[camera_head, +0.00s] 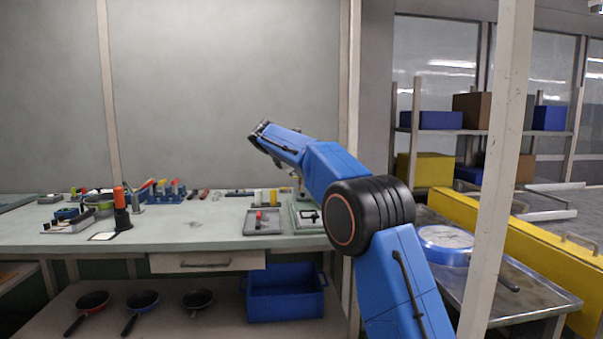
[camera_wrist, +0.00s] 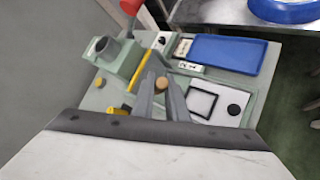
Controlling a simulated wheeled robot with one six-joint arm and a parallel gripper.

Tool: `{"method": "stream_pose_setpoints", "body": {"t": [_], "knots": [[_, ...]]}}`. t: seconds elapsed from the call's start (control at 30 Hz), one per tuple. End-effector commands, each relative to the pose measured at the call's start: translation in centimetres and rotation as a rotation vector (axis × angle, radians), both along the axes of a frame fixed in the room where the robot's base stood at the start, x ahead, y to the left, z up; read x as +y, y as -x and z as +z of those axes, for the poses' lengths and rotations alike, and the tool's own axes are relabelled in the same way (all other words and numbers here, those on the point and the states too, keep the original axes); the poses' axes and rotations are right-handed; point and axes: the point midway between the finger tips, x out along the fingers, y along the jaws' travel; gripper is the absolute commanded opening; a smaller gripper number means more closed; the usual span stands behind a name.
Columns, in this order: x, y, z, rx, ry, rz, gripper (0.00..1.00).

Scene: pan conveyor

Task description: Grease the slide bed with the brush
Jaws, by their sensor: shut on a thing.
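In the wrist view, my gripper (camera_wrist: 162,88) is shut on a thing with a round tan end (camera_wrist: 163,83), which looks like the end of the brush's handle. The bristles are hidden. Beneath it is a pale green bench fixture (camera_wrist: 91,98) with a blue rectangular panel (camera_wrist: 228,53) and a white plate with a dark square frame (camera_wrist: 201,101). I cannot tell which part is the slide bed, nor whether the brush touches it. The fixture also shows in the head view (camera_head: 305,228), partly behind my arm, which mostly hides the gripper.
The workbench (camera_head: 200,233) holds a grey tray (camera_head: 262,228) and several small tools to the left. A blue-and-white round pan (camera_head: 445,240) lies on the metal table at right. Pans and a blue crate (camera_head: 286,295) are below. A pale post (camera_head: 497,170) stands at right.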

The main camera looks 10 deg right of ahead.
Motion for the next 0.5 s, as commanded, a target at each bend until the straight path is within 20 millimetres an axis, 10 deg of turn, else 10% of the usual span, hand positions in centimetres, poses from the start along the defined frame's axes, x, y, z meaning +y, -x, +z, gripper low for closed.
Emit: {"method": "stream_pose_setpoints", "body": {"t": [0.5], "knots": [[0.0, 0.0, -4.2, 0.003, 0.001, 0.0, 0.0]]}}
